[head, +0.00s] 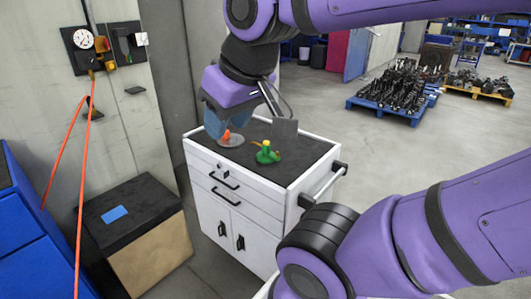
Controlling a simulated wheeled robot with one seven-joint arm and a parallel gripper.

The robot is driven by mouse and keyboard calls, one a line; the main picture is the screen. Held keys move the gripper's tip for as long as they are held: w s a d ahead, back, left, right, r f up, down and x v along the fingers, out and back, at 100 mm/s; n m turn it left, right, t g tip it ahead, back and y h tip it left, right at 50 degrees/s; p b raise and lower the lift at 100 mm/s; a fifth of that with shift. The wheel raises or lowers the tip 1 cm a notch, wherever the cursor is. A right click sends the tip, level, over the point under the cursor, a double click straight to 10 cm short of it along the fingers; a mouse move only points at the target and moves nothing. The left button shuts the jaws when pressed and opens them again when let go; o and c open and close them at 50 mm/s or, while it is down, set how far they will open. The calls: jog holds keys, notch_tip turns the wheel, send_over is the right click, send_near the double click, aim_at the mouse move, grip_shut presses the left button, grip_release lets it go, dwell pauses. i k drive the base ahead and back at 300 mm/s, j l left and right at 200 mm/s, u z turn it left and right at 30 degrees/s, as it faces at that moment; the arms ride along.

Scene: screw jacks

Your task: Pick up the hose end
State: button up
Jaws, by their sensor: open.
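An orange hose (82,190) hangs at the far left below a wall panel with a round gauge (83,39). One strand runs down past the bottom edge, and another slants down to the blue cabinet. I cannot clearly tell which part is the hose end. My gripper (250,130) is open and points down above the dark top of the white tool cart, well to the right of the hose. Nothing shows held in it. A small orange piece on a grey disc (231,142) sits on the cart, close below the gripper in the picture.
A green jack-like object with a yellow top (266,153) stands on the white cart (237,190). A dark-topped box with a blue label (128,225) and a blue cabinet (30,235) stand at left. Loaded pallets (382,112) stand far back; open floor lies right of the cart.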

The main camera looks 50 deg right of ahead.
aim_at(94, 112)
jog(key=i+j, duration=0.1)
jog(key=i, duration=1)
jog(key=i+j, duration=0.15)
jog(key=i, duration=0.95)
